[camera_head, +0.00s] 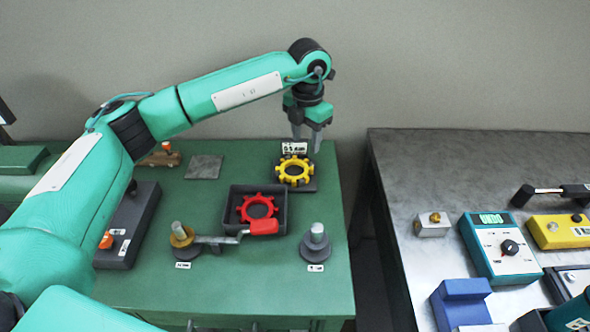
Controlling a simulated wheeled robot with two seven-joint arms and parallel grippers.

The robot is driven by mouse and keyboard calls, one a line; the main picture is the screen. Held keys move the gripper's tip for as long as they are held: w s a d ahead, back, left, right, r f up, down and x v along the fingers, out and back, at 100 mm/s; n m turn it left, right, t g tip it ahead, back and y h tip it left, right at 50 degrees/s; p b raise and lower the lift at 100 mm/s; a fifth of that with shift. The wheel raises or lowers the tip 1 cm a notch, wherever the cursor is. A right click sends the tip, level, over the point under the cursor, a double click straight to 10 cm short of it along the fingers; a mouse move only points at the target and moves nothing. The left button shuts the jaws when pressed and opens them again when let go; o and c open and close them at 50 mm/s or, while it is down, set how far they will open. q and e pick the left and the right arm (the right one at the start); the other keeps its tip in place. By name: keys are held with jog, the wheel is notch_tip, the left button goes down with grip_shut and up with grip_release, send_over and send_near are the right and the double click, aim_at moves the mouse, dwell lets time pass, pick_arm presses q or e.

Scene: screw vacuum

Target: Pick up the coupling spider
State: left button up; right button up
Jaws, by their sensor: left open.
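Two toothed rings that look like coupling spiders show in the head view. A red one (258,197) lies flat in a dark square tray (284,222) on the green table. A yellow one (294,162) sits on a dark base just behind it, in front of a small white label (294,148). My left gripper (307,143) points down with its fingers apart and nothing between them. It hangs above and slightly right of the yellow ring, near the table's back edge. My right gripper is not in view.
A grey post (316,241) stands to the right. A gap separates the green table from the metal bench (400,158), which holds a teal meter (502,250).

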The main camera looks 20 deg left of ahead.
pick_arm(q)
send_over(305, 175)
jog(key=f, duration=0.7)
jog(key=shift+s+f+p, duration=0.25)
jog(key=shift+p, duration=0.15)
jog(key=shift+f, duration=0.6)
jog(key=f+p, duration=0.1)
jog(key=f, duration=0.3)
jog(key=shift+w, duration=0.2)
grip_shut()
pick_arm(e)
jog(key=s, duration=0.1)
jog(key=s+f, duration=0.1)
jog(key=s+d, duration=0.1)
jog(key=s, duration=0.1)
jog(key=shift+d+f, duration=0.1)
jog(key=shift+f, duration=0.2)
